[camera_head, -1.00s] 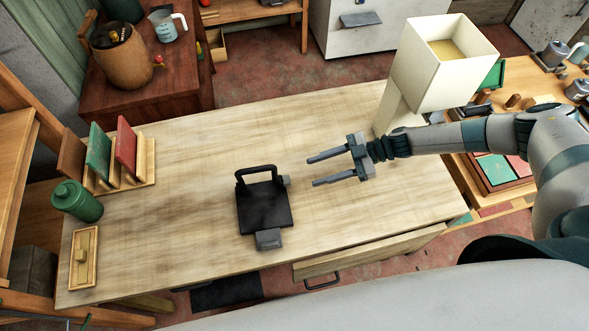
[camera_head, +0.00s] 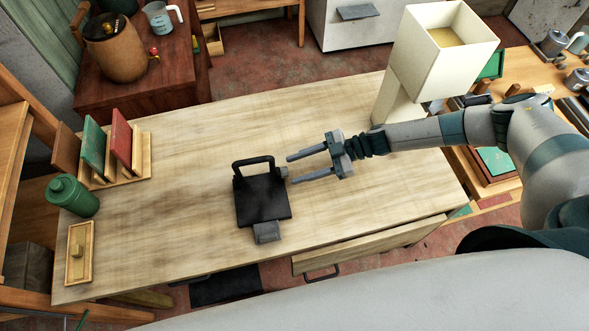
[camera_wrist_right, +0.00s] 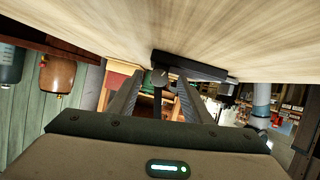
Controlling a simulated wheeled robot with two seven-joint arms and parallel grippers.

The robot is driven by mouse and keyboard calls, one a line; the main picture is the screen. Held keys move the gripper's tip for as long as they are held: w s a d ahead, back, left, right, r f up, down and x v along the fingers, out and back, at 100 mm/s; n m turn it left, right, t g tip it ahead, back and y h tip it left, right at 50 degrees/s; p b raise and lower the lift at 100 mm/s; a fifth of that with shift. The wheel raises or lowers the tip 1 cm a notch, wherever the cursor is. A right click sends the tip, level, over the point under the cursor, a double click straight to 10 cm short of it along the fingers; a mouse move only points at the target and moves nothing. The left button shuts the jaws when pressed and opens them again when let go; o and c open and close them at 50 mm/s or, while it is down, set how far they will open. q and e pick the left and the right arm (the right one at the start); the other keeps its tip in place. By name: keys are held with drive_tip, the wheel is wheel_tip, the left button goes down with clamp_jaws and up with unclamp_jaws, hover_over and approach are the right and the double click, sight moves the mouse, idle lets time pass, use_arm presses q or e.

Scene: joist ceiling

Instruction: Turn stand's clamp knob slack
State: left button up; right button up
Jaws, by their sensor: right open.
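The black stand (camera_head: 262,205) lies on the wooden table, with a raised loop handle at its far edge and a grey block at its near edge. Its small grey clamp knob (camera_head: 283,172) sticks out from the right side. My right gripper (camera_head: 292,169) is open, its two fingers pointing left at the knob, one on the far side and one on the near side. In the right wrist view the round knob face (camera_wrist_right: 160,77) shows between the fingertips (camera_wrist_right: 161,85), under the dark stand edge (camera_wrist_right: 190,66). I cannot tell whether a finger touches it. My left gripper is out of view.
A green canister (camera_head: 72,196), a small wooden tray (camera_head: 79,277) and a rack of upright panels (camera_head: 120,180) stand at the left. The table (camera_head: 200,240) is bare around the stand.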

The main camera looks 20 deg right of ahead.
drive_tip(key=shift+x, duration=0.8)
drive_tip(key=c, duration=1.1)
drive_tip(key=shift+o, duration=0.2)
drive_tip(key=shift+s, duration=0.1)
drive_tip(key=shift+s+f+n+t+b, duration=0.2)
drive_tip(key=shift+n+t+b, duration=0.35)
drive_tip(key=shift+n, duration=0.45)
drive_tip(key=shift+w+r+n+t, duration=0.15)
drive_tip(key=shift+n+t, duration=0.3)
drive_tip(key=shift+n, duration=0.05)
drive_tip(key=o, duration=1.1)
drive_tip(key=shift+c, duration=0.2)
